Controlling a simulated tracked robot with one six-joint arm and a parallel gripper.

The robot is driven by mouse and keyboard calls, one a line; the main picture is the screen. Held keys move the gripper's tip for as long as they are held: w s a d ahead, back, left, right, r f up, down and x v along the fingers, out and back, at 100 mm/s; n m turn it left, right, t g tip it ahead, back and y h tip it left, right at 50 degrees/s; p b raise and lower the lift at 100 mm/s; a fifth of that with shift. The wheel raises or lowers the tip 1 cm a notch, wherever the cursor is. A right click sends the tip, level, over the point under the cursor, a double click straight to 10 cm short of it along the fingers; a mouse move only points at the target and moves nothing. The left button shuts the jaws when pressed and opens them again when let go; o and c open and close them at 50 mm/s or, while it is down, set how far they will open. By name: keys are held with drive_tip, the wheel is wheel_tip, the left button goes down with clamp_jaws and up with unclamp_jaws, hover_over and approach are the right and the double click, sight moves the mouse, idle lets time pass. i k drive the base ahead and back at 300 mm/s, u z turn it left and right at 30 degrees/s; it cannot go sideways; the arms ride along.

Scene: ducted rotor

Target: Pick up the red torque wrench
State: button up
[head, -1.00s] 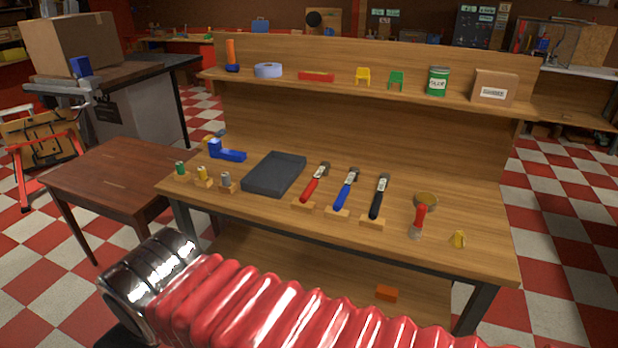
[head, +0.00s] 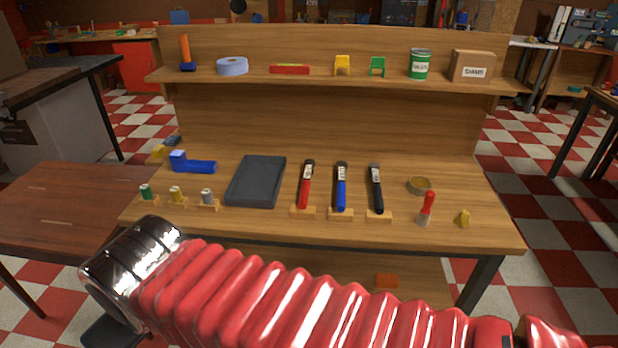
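The red torque wrench (head: 305,185) lies on the workbench top, its red handle toward me and its dark head pointing to the back. Its handle end rests on a small wooden block (head: 303,211). It is the leftmost of three similar wrenches; a blue one (head: 341,188) and a black one (head: 376,189) lie to its right. Nothing touches it from above. My red ribbed arm with its chrome joint crosses the bottom of the view, in front of the bench. My gripper's fingers do not show.
A dark grey tray (head: 230,190) lies left of the red wrench. Small coloured cylinders on blocks and a blue angled part (head: 195,166) are farther left. A red-handled tool (head: 427,205) and a yellow piece (head: 463,219) are at right. A shelf (head: 330,80) overhangs the back.

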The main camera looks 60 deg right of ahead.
sight(309, 164)
drive_tip(key=z, duration=0.35)
drive_tip(key=i, duration=0.55)
drive_tip(key=z, duration=0.9)
drive_tip(key=i, duration=0.7)
drive_tip(key=z, duration=0.5)
